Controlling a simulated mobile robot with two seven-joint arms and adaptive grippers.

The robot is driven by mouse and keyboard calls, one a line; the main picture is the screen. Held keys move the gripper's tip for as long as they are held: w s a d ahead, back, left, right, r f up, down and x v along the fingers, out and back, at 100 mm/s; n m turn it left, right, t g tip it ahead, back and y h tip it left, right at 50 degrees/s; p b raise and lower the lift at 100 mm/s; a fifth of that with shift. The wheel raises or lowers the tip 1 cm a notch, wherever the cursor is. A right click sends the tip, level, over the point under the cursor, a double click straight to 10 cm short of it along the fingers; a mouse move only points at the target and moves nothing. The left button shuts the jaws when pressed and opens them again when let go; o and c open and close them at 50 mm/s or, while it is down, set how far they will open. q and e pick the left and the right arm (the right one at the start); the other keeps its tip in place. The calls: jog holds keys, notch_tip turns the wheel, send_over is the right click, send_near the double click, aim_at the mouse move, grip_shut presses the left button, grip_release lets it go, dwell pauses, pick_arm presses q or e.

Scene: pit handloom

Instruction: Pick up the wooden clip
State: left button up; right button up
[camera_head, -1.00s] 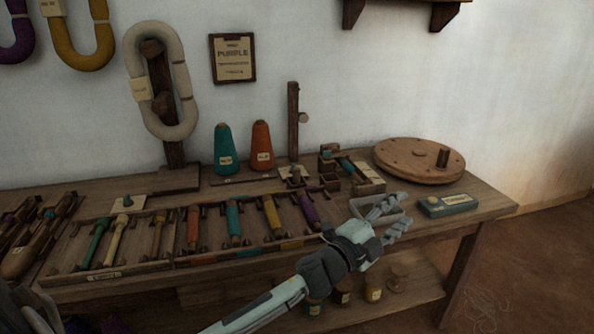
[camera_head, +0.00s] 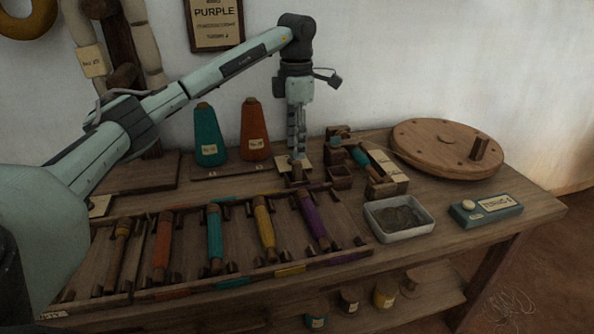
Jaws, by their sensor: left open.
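My left gripper (camera_head: 297,150) is open and points straight down at the back of the table, beside the orange cone. Below its fingertips is a small dark wooden piece (camera_head: 297,174) on a pale base. It may be the wooden clip, but it is too small and too covered to tell. A gap between fingers and piece cannot be made out. My right gripper is not in view.
Teal (camera_head: 209,135) and orange (camera_head: 255,130) cones stand left of the gripper. A small wooden winder (camera_head: 340,177), grey tray (camera_head: 399,220), round wooden disc (camera_head: 448,146) and teal box (camera_head: 486,210) lie to the right. A bobbin rack (camera_head: 345,258) fills the front.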

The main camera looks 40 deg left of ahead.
aim_at(296, 162)
pick_arm(q)
notch_tip(296, 162, down, 6)
jog(key=shift+d+f, duration=0.1)
jog(key=shift+c, duration=0.6)
jog(key=c, duration=0.8)
